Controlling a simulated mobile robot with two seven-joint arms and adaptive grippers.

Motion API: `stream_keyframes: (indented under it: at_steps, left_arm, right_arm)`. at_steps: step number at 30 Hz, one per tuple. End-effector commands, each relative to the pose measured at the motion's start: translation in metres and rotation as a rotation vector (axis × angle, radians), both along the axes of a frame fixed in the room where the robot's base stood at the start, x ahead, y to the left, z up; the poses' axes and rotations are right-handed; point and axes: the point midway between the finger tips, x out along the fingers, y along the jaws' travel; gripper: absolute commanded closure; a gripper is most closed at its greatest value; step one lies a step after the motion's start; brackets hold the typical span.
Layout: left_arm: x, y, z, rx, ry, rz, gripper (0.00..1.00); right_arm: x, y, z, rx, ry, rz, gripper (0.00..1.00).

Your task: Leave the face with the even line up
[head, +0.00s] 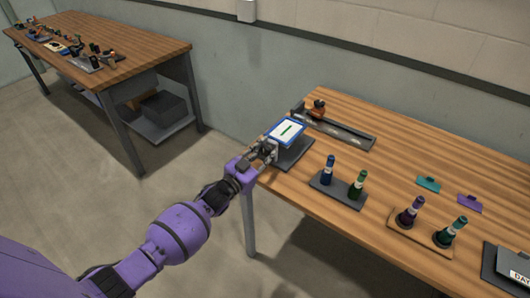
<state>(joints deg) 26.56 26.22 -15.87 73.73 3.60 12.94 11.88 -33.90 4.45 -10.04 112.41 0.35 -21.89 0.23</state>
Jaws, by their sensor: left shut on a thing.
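A blue-edged white square piece (296,123) shows its upper face, with a single dark green line across it. Whether the line is even is too small to tell. My left gripper (270,151) is shut on the piece's near left edge, at the left end of the workbench. The piece is over a dark grey pad (296,154); I cannot tell whether it touches the pad. Its underside is hidden. My right gripper is not in view.
A long grey tray (345,134) with an orange-brown item (318,107) lies behind. To the right stand a blue bottle (327,171) and a green bottle (357,186) on a dark base, and more bottles on a wooden tray (420,243). A cluttered second bench (140,38) stands at left.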

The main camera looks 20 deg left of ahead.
Motion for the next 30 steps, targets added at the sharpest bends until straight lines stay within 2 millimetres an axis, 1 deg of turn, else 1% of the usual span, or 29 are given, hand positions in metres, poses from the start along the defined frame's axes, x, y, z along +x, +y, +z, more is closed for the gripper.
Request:
stream_keyframes:
  at_steps: [1, 3, 4, 14, 19, 22, 26, 30]
  left_arm:
    - [-0.005, -0.006, -0.011, 0.0, 0.017, -0.007, 0.73]
    - [-0.005, -0.005, -0.011, 0.0, 0.017, -0.007, 0.63]
    - [-0.005, -0.005, -0.011, 0.0, 0.017, -0.007, 0.61]
    - [-0.004, -0.003, -0.009, 0.003, 0.014, -0.003, 0.61]
    - [-0.003, -0.002, -0.007, 0.002, 0.012, -0.004, 0.61]
    - [-0.006, -0.001, -0.007, 0.003, 0.011, -0.003, 0.61]
    - [-0.022, 0.005, -0.007, 0.003, 0.011, -0.003, 0.61]
    - [-0.05, 0.015, -0.007, 0.003, 0.012, -0.004, 0.61]
  right_arm:
    - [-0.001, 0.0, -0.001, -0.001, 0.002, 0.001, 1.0]
    - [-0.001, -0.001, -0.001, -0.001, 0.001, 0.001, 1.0]
    - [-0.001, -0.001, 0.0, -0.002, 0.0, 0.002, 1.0]
    - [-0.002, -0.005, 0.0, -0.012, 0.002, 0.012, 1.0]
    - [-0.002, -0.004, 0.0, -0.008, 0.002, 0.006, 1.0]
    - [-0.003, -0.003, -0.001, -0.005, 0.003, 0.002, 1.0]
    - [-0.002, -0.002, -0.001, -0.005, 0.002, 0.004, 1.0]
    - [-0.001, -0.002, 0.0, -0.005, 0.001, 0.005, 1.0]
